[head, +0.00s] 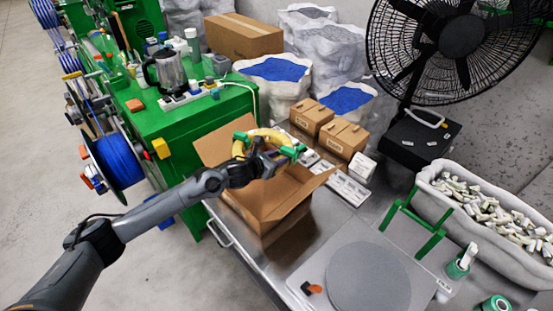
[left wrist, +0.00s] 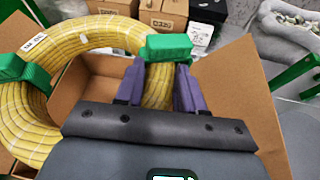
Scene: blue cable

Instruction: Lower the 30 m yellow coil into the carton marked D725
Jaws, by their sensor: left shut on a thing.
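The yellow coil (head: 264,133) with green ties hangs from my left gripper (head: 272,160) above the open carton (head: 258,217). In the left wrist view the coil (left wrist: 95,32) has a small white tag, too small to read surely, and the purple fingers of the gripper (left wrist: 160,85) are shut on it beside a green tie. The coil is tilted and overlaps the left part of the carton (left wrist: 240,90), whose flaps stand open. No marking on this carton can be read. My right gripper is not in view.
Two small brown boxes (head: 343,138) and flat white packs (head: 347,188) lie behind the carton. A round grey plate (head: 368,278) and a green stand (head: 415,222) are to the right. A green cabinet (head: 185,120) stands left.

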